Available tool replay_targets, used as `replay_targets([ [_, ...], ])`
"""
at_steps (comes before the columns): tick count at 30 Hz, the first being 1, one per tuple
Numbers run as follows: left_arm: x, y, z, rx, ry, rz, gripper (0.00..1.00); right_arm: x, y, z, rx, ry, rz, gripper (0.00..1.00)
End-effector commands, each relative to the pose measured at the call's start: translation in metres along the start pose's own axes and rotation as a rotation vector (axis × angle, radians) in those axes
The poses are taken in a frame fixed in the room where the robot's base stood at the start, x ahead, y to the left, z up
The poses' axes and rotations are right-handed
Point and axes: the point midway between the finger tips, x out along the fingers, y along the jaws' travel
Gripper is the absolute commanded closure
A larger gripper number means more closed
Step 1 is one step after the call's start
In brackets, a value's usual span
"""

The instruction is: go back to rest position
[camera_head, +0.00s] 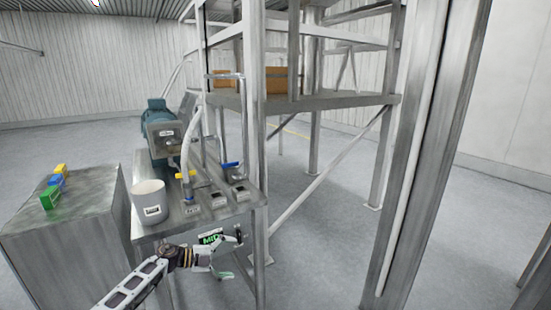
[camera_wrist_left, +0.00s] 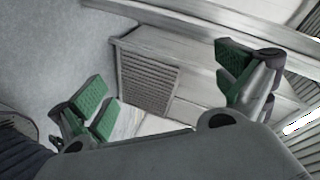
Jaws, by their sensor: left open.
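My left gripper (camera_head: 232,256) reaches in from the lower left in the head view, in front of the metal bench's near edge and below its top. Its fingers are spread with nothing between them. In the left wrist view the green finger pads stand wide apart, and the open gripper (camera_wrist_left: 165,85) is empty. A grey slatted panel shows beyond the fingers. My right gripper is in neither view.
The metal bench (camera_head: 222,203) carries a white bucket (camera_head: 150,202), a teal motor (camera_head: 157,122), and blue and yellow valve handles. A grey cabinet (camera_head: 65,245) with colored blocks (camera_head: 51,196) stands left. A steel frame (camera_head: 253,130) rises close by. Open floor lies right.

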Motion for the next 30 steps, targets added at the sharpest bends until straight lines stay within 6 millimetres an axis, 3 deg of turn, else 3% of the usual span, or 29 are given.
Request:
replay_targets([
  [6, 0.013, 0.05, 0.028, -0.151, -0.083, -0.157, 0.0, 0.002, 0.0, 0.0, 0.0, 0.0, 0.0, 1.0],
  [14, 0.013, 0.126, 0.064, -0.346, -0.23, -0.308, 0.0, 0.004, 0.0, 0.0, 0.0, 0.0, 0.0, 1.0],
  [22, 0.002, 0.232, 0.093, -0.572, -0.428, -0.41, 0.0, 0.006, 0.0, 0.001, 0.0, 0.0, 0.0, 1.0],
  [30, -0.018, 0.348, 0.102, -0.782, -0.631, -0.446, 0.0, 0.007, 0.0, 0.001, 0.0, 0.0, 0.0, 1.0],
])
